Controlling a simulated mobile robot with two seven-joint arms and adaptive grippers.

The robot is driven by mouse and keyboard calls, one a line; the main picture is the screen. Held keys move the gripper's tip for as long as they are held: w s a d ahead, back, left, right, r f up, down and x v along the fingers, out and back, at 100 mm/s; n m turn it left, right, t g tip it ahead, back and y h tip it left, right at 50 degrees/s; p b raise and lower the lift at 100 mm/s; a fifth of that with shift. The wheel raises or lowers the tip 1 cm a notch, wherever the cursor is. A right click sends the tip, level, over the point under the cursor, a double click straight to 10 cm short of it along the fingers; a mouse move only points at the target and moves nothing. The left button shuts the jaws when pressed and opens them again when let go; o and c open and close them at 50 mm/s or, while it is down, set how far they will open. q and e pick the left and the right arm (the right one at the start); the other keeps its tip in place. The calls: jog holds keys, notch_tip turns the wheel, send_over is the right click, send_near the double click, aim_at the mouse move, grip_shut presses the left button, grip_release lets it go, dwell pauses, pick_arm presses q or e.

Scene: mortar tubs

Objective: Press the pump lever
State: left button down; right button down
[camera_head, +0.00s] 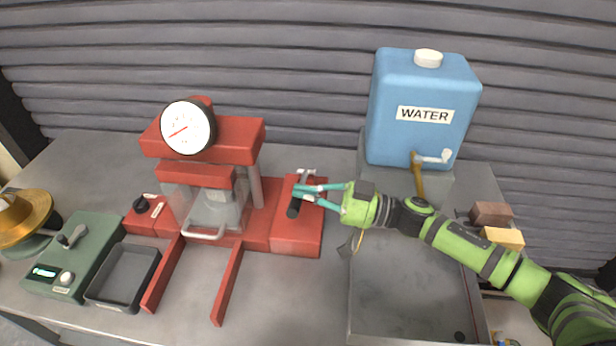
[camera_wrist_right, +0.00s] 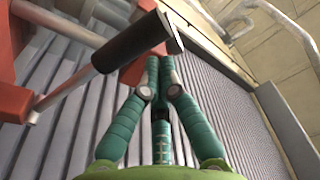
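The pump lever is a pale metal rod with a black grip (camera_head: 293,208), on the red pump block (camera_head: 298,232) at the right of the red press. In the right wrist view the black grip (camera_wrist_right: 130,42) lies slantwise just beyond my fingertips, its rod running down to the left. My right gripper (camera_head: 298,190) is at the lever's grip, with its teal fingers drawn together. In the wrist view its fingertips (camera_wrist_right: 160,60) are side by side with nothing seen between them. I cannot tell whether they touch the grip. My left gripper is not in view.
The red press with a round gauge (camera_head: 188,127) stands left of the pump block. A blue water tank (camera_head: 420,130) stands behind my right arm, above a grey sink (camera_head: 405,300). A dark tray (camera_head: 122,278) and a green control box (camera_head: 72,255) are at the left.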

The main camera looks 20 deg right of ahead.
jog(key=shift+a+f, duration=0.1)
notch_tip(320, 180, down, 7)
jog(key=s+n+b, duration=0.2)
jog(key=n+b, duration=0.1)
jog(key=b, duration=0.1)
jog(key=shift+a+g, duration=0.3)
jog(key=shift+a, duration=0.1)
jog(key=shift+s, duration=0.1)
notch_tip(320, 180, up, 10)
jog(key=shift+r, duration=0.2)
dwell(1.5)
